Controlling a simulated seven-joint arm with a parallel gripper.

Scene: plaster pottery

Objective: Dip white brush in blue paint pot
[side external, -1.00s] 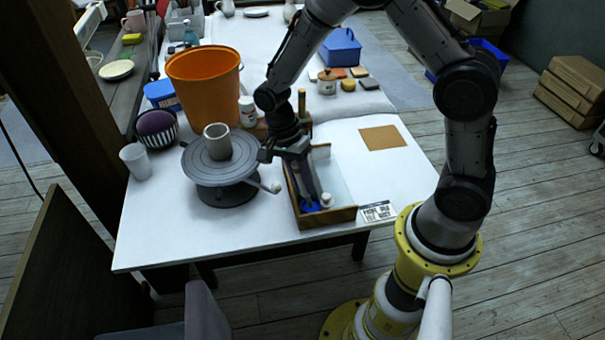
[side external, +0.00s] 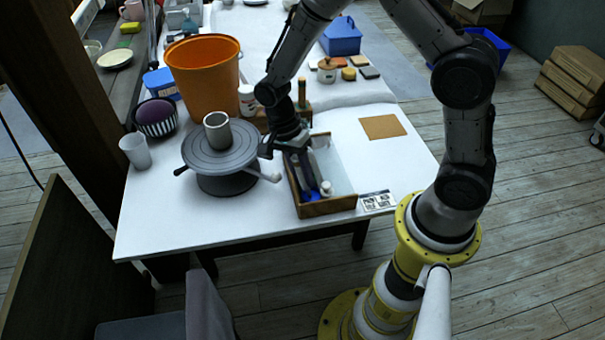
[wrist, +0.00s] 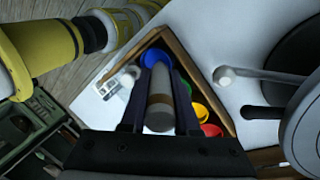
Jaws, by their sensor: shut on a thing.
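In the side external view my gripper (side external: 312,178) points down into the wooden tray. The blue paint pot (wrist: 155,57) sits at the tray's end, right at the far end of the brush in the wrist view. The pot (side external: 312,194) is partly covered by the fingers in the side external view. The brush tip is hidden, so I cannot tell whether it touches the paint.
The wooden tray (side external: 330,207) also holds green (wrist: 187,86), yellow (wrist: 200,111) and red (wrist: 212,130) pots. A small white object (wrist: 130,75) stands beside the blue pot. A grey pottery wheel (side external: 205,160) stands left of the tray. The table right of the tray is mostly clear.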

